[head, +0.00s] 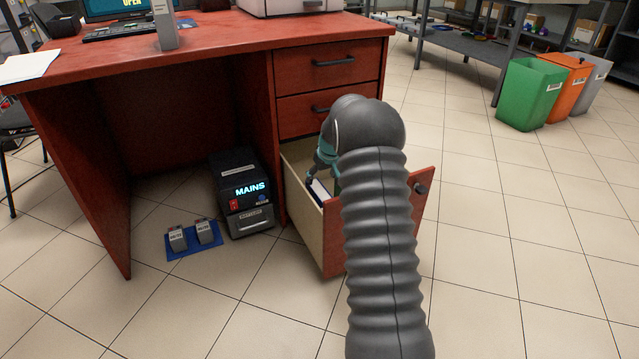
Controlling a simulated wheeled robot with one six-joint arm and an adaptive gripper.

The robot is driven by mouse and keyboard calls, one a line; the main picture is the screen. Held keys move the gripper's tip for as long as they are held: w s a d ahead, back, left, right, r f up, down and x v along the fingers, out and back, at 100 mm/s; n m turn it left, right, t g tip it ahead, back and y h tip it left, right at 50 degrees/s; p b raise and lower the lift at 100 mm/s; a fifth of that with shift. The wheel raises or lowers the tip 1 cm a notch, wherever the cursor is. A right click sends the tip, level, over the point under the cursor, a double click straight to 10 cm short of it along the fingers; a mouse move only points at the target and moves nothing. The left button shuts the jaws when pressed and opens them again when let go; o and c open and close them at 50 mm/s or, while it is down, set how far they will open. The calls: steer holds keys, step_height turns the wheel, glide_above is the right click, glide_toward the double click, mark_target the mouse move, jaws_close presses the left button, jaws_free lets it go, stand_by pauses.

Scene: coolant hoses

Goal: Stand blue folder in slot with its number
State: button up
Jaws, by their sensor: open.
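The bottom drawer (307,226) of the red desk is pulled open. Inside it, a small part of a dark blue item with a pale edge (319,189) shows, which looks like the blue folder. A sliver of green shows beside it. My gripper (312,172) is open and reaches down into the drawer, close to the blue item. My arm hides most of the gripper and the right part of the drawer. No numbers or slots can be read, and I cannot tell whether the gripper touches the folder.
The drawer front (421,203) juts out to the right of my arm. A black box reading "MAINS" (240,192) and a blue mat (193,249) with two grey blocks stand on the floor at left. Green (529,95), orange and grey bins stand at right. The tiled floor between is clear.

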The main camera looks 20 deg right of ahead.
steer(key=s+a+r, duration=0.7)
steer(key=s+r, duration=0.3)
steer(key=r, duration=0.2)
steer(key=s+a+r, duration=0.7)
steer(key=s+r, duration=0.4)
steer(key=s+a, duration=0.3)
steer(key=s, duration=1)
steer(key=s+a+t, duration=0.1)
steer(key=s+a, duration=0.3)
steer(key=s, duration=0.9)
steer(key=shift+a+f, duration=0.15)
steer(key=shift+f, duration=0.15)
steer(key=shift+s, duration=0.1)
